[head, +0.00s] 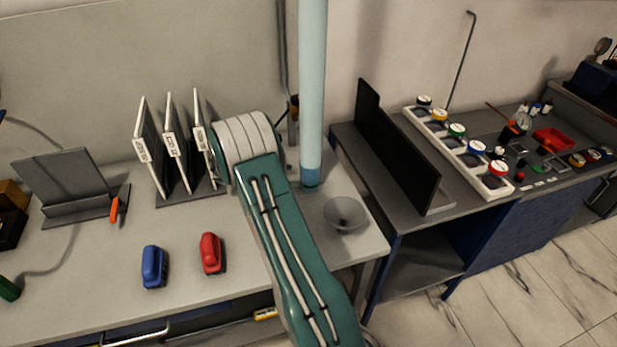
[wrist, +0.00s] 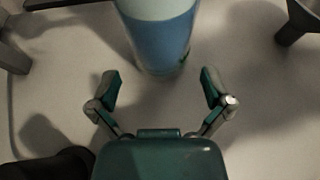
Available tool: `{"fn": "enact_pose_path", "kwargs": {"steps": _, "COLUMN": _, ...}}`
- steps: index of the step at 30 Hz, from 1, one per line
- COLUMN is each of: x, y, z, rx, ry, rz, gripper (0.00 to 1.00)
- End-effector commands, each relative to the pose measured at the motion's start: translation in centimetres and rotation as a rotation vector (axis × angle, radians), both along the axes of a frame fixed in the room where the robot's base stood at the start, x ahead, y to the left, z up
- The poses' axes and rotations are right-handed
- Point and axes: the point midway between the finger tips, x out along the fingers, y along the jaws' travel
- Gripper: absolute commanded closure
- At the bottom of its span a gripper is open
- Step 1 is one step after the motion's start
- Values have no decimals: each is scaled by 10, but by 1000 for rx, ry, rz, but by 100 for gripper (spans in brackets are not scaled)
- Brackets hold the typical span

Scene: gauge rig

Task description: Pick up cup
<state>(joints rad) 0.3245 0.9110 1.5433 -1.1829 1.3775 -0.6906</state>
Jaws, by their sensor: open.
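My gripper (wrist: 160,88) is open and empty in the wrist view, its two fingers spread wide. A round vessel (wrist: 160,38), pale above and blue below, stands just beyond the fingertips, roughly centred between them and not gripped. Its top is cut off by the frame. In the head view a tall pale blue cylinder (head: 312,90) with a darker blue foot stands on the grey bench; it looks like the same thing. A grey flared, cup-like bowl (head: 346,213) sits to its right. I cannot tell which is the cup. My arm hides the gripper in the head view.
A rack of white panels (head: 168,150) stands left of my arm. A blue item (head: 154,267) and a red item (head: 212,253) lie near the bench front. A dark upright panel (head: 400,155) and white tray (head: 460,153) occupy the right bench.

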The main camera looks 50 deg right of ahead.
Motion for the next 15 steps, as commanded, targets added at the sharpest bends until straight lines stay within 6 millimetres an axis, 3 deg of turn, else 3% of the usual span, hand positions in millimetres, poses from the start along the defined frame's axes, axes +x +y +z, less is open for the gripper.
{"fn": "enact_pose_path", "kwargs": {"steps": 15, "x": -26, "y": -42, "z": -18, "rx": -3, "ry": -2, "rz": 1, "gripper": 0}}
